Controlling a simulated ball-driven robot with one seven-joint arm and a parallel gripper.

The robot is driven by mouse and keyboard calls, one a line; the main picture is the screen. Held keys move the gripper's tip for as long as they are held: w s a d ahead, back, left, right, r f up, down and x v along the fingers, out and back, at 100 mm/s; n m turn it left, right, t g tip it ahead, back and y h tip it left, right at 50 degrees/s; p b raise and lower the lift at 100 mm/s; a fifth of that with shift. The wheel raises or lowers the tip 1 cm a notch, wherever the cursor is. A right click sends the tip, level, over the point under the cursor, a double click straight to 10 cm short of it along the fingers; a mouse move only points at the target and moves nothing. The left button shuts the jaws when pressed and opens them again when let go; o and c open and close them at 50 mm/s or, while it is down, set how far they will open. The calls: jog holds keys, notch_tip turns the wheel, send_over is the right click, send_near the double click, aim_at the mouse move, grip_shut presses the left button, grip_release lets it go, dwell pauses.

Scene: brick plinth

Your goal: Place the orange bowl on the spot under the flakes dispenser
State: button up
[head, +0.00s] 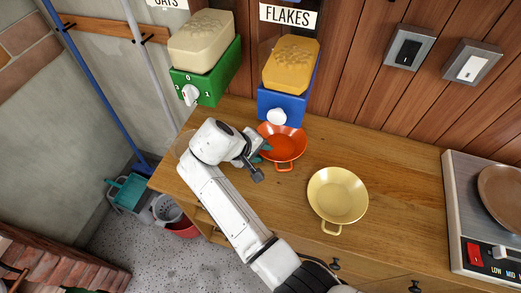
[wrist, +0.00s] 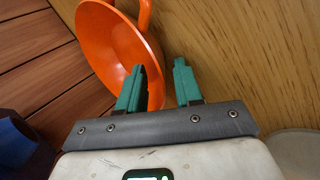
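The orange bowl (head: 286,146) stands upright on the wooden counter, just in front of the blue base of the flakes dispenser (head: 291,65). Its handle points toward the front. My gripper (head: 264,153) is at the bowl's left front side. In the wrist view the orange bowl (wrist: 112,45) fills the upper left, and the green fingers of my gripper (wrist: 160,82) are apart. One finger overlaps the bowl and the bowl's rim shows between the fingers. I cannot tell whether either finger touches it. The spot under the dispenser is not clearly visible.
A cream bowl (head: 338,195) stands to the right on the counter (head: 395,200). A green-based oats dispenser (head: 204,70) is at the left. A hot plate (head: 460,215) with a brown pan (head: 502,190) is at the far right. The counter between the cream bowl and hot plate is clear.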

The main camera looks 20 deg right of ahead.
jog(key=shift+r, duration=0.2)
jog(key=b+v, duration=0.1)
jog(key=v, duration=1.1)
jog(key=shift+b, duration=0.3)
